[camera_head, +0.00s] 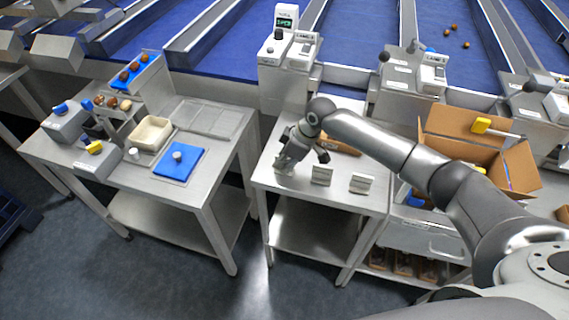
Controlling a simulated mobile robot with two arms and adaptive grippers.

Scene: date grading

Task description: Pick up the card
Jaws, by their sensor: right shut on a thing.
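My right gripper (287,150) is over the left part of the small metal table, with its arm coming in from the right. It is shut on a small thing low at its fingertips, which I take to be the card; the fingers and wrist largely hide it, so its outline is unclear. My left gripper is not in view.
A larger metal table on the left holds a beige tray (150,133), a blue mat (179,162) and grey devices. An open cardboard box (455,122) stands right, behind my arm. A lane device (287,50) stands behind the small table. The small table's front edge is clear.

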